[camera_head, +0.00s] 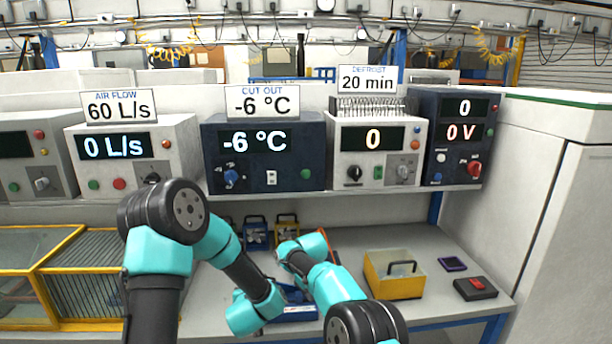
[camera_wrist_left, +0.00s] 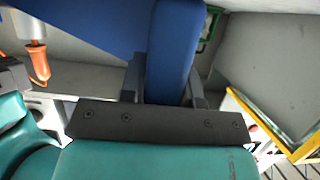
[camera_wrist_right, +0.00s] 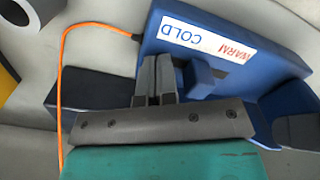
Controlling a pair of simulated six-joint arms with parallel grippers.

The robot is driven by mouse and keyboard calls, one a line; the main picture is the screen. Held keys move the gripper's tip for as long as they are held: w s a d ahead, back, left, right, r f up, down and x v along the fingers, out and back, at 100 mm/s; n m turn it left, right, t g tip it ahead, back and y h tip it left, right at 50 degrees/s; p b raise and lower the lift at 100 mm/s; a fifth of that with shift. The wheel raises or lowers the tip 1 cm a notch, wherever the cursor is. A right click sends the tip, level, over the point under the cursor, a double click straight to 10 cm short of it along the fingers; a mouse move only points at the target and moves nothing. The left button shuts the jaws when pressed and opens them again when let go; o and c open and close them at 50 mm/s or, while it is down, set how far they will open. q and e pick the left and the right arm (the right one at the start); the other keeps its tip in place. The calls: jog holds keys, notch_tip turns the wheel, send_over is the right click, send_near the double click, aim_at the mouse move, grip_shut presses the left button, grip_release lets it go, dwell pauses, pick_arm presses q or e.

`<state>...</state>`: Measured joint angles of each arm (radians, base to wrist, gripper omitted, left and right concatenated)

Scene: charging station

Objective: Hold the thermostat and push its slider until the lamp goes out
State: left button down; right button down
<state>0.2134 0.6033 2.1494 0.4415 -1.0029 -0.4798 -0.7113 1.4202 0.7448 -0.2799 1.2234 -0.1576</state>
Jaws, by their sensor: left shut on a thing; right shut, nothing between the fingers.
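The blue thermostat (camera_wrist_right: 230,45) has a white strip marked COLD and WARM and a small blue slider knob (camera_wrist_right: 202,78) beneath it. In the left wrist view my left gripper (camera_wrist_left: 165,78) is shut on a thick blue part of the thermostat (camera_wrist_left: 172,45). My right gripper (camera_wrist_right: 156,65) is shut and empty. Its fingertips are just left of the slider in that view; I cannot tell whether they touch it. In the head view part of the thermostat (camera_head: 292,309) shows low between my arms, which hide the fingertips. I cannot identify the lamp.
A yellow bin (camera_head: 393,282), a small dark tray (camera_head: 452,264) and a black box with a red switch (camera_head: 475,289) stand to the right on the bench. Instrument units line the shelf above. An orange cable (camera_wrist_right: 62,90) runs beside the thermostat.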

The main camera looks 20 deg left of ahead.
jog(key=shift+w+d, duration=0.3)
jog(key=shift+d, duration=0.2)
notch_tip(320, 180, up, 8)
dwell(1.4)
pick_arm(q)
jog(key=c, duration=0.8)
grip_release()
jog(key=shift+s, duration=0.1)
jog(key=v, duration=1.1)
jog(key=shift+s+d+r, duration=0.2)
jog(key=shift+s+r, duration=0.05)
jog(key=shift+s, duration=0.05)
